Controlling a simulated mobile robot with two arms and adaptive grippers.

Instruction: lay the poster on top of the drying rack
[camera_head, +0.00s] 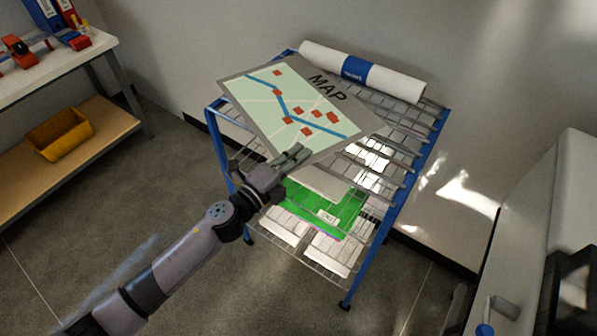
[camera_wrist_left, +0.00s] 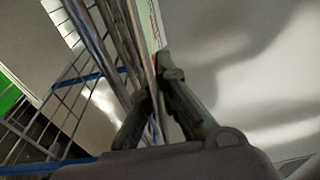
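The poster (camera_head: 285,105), a grey-bordered sheet with a green map and the word MAP, is over the top of the drying rack (camera_head: 428,150), a blue-framed stand with wire shelves. My left gripper (camera_head: 298,153) is at the poster's near edge. The left wrist view shows the poster edge-on (camera_wrist_left: 153,35) between the fingers (camera_wrist_left: 158,95), which are shut on it. I cannot tell whether the poster touches the rack's top wires; it hides part of them. My right gripper is not in view.
A white roll with a blue band (camera_head: 362,72) lies along the rack's back top edge. Lower shelves hold a green sheet (camera_head: 335,210) and white sheets. A workbench with a yellow bin (camera_head: 60,135) stands left; a white machine (camera_head: 545,220) stands right.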

